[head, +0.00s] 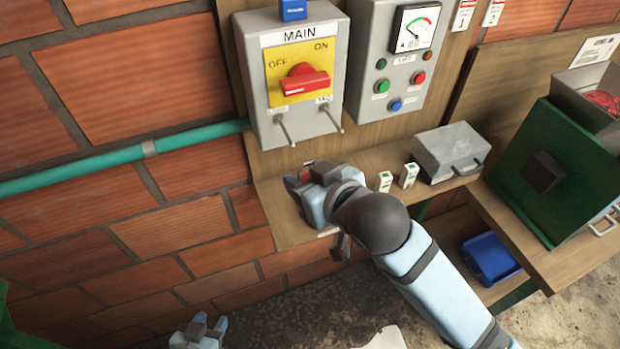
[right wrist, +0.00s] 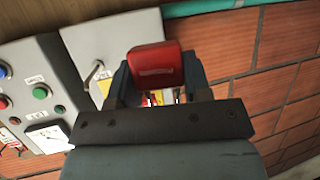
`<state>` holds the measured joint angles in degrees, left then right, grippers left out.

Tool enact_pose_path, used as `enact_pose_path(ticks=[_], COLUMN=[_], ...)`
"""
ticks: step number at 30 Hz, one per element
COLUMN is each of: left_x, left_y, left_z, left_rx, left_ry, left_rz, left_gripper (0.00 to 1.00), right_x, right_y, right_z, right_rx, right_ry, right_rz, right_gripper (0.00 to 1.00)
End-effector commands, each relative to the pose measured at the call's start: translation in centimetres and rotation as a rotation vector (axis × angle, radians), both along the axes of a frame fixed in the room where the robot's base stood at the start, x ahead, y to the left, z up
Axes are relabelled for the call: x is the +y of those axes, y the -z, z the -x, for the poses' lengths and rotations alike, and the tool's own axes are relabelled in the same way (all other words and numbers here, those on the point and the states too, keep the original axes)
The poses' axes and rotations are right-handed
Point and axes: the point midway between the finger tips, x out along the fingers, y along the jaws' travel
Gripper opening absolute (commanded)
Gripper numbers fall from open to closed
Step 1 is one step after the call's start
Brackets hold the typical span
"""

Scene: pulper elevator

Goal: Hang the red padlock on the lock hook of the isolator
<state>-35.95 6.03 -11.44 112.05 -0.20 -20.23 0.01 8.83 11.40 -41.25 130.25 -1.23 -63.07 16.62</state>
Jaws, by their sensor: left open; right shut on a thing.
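The isolator (head: 291,112) is a grey box marked MAIN with a red rotary handle (head: 304,82) on a yellow plate. Two metal hooks stick out below the plate, a left hook (head: 285,130) and a right hook (head: 333,119); their labels are too small to read surely. My right gripper (head: 303,174) is below the isolator, in front of the shelf, shut on the red padlock (right wrist: 155,66). The padlock body sits between the fingertips in the right wrist view; its shackle is not clear. The padlock is apart from both hooks. My left gripper (head: 205,328) is low, open and empty.
A grey control box (head: 388,68) with buttons and a gauge hangs right of the isolator. The shelf (head: 270,192) holds small white-green boxes (head: 409,175) and a grey case (head: 447,153). A green pipe (head: 110,165) runs left along the brick wall.

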Motion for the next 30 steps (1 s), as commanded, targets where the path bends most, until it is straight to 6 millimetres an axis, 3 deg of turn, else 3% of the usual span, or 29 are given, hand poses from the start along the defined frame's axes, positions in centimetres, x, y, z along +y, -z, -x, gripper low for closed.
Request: enact_pose_path(ticks=[14,30], left_x=[-0.1,-0.1], left_y=[-0.8,-0.3], left_z=[-0.7,-0.3], left_rx=[-0.018,-0.009], left_ry=[0.003,0.004], left_rz=[0.002,0.0], left_gripper=[0.43,0.43], right_x=[0.9,1.8], right_y=[0.2,0.5], right_z=[-2.8,-5.9], right_rx=[-0.001,-0.002], right_ry=[0.002,0.002], right_rz=[0.0,0.0], right_gripper=[0.18,0.18])
